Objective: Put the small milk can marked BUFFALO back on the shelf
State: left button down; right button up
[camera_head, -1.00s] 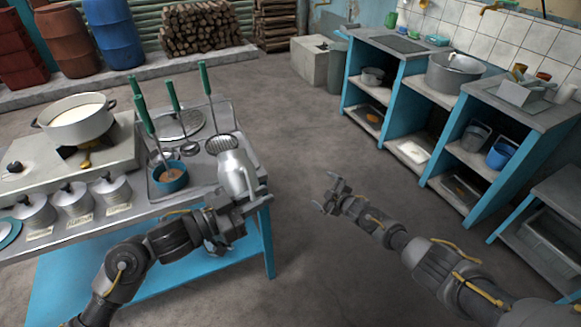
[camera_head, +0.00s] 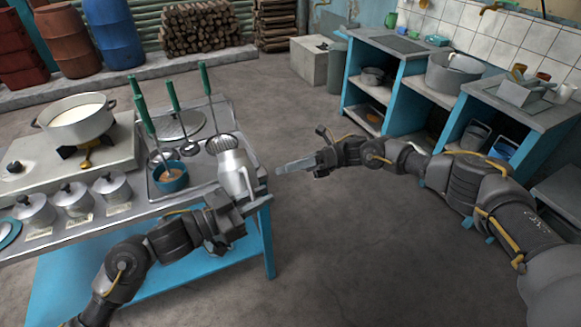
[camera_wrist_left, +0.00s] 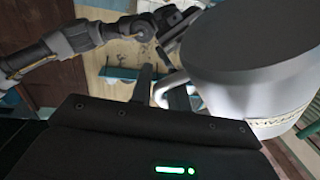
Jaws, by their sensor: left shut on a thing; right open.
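My right gripper (camera_head: 300,165) is open and empty, in the air just right of the can. The blue shelf unit (camera_head: 392,95) stands at the right.
Small lidded pots (camera_head: 73,197) with label plates line the table's front. A large pot of milk (camera_head: 75,120) sits on the stove. Open floor (camera_head: 300,105) lies between table and shelf.

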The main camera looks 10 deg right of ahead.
aim_at(244, 179)
jog(key=x, duration=1.2)
